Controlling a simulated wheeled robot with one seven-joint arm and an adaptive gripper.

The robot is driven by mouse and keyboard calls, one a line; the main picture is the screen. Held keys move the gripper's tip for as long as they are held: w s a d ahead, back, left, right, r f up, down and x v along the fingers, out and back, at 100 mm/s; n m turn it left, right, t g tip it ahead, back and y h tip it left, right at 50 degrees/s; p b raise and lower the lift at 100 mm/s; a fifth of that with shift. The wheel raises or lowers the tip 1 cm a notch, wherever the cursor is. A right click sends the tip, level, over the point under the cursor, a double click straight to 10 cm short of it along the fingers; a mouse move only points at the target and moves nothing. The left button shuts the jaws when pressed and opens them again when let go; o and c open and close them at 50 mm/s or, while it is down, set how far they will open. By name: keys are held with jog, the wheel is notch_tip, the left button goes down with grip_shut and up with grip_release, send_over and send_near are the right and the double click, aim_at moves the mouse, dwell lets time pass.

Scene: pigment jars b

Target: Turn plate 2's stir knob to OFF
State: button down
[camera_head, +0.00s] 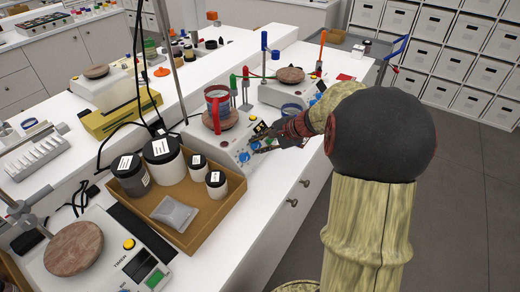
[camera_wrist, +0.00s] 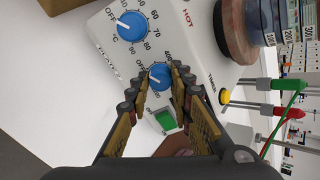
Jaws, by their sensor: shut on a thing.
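A white hot plate (camera_head: 222,148) on the bench carries a round brown top with a red-marked beaker (camera_head: 217,105). Its front panel shows in the wrist view with a temperature knob (camera_wrist: 130,26) marked in °C and a smaller blue stir knob (camera_wrist: 159,75) below it. The stir knob's scale has OFF at its upper left; its white pointer is small and its exact setting is hard to read. My gripper (camera_wrist: 159,82) is shut on the stir knob, one finger on each side. In the head view my gripper (camera_head: 262,141) is at the panel. The plate's number is not legible.
A green switch (camera_wrist: 166,119) and a yellow button (camera_wrist: 224,96) are close to the fingers. A cardboard tray (camera_head: 205,232) of jars stands left of the plate. Another hot plate (camera_head: 72,246) is at front left, and one (camera_head: 290,76) stands behind.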

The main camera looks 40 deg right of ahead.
jog(key=shift+n+b, duration=0.3)
jog(key=shift+n, duration=0.1)
jog(key=c, duration=1.8)
grip_release()
jog(key=shift+c, duration=0.2)
jog(key=v, duration=1.2)
jog(key=shift+d, duration=0.1)
